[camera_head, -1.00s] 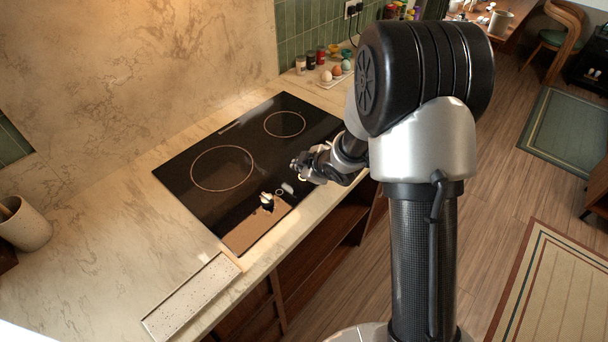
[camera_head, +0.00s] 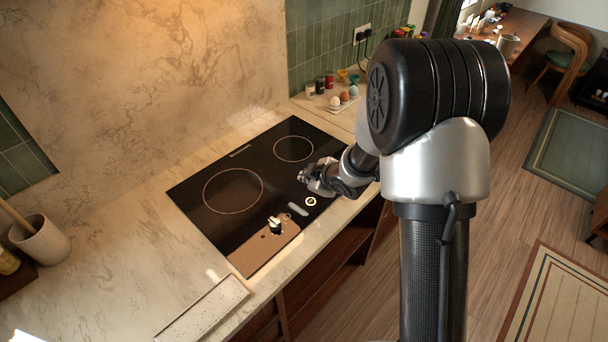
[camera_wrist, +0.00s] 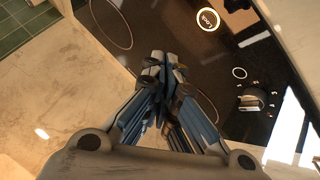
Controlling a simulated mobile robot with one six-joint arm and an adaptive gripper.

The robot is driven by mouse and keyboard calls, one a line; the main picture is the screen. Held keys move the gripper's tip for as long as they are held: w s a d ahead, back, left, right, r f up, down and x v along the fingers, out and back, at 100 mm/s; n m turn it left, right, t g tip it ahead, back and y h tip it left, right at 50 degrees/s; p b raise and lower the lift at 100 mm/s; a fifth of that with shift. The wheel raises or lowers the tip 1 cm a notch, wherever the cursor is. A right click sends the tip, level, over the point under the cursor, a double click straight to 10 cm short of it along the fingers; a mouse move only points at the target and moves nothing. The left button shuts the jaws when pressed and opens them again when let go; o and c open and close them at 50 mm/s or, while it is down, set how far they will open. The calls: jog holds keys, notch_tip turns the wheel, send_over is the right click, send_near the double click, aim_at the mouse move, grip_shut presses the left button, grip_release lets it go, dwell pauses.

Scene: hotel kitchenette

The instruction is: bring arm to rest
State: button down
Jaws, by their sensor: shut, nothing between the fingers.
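My gripper (camera_head: 303,177) is held above the right part of the black cooktop (camera_head: 215,230), near its front edge. My arm bends down to it from the right of the head view. In the wrist view my gripper (camera_wrist: 162,62) points out over the dark glass, its fingers together with nothing seen between them. The gap between the fingertips and the glass is hard to judge.
Eggs (camera_head: 344,97) and small jars (camera_head: 320,86) stand behind the cooktop. A utensil crock (camera_head: 42,243) stands at left. The marble counter (camera_head: 130,255) left of the cooktop is mostly clear.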

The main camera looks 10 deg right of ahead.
jog(key=shift+r, duration=0.1)
jog(key=s+d+r+m+g+h, duration=0.1)
jog(key=s+d+r+m+h, duration=0.15)
jog(key=s+r, duration=0.35)
jog(key=s+d+r+m+h, duration=0.25)
jog(key=s+r+m, duration=0.2)
jog(key=r, duration=0.45)
jog(key=s+a+r+m+g, duration=0.1)
jog(key=s+m, duration=0.1)
jog(key=s, duration=0.6)
jog(key=s+a+r+m+g+y, duration=0.1)
jog(key=s, duration=0.8)
jog(key=s+a+r+m+g+y+b, duration=0.1)
jog(key=s+a+m, duration=0.1)
jog(key=s, duration=0.6)
jog(key=shift+s+r+m, duration=0.2)
jog(key=shift+r+m, duration=0.05)
jog(key=shift+m, duration=0.05)
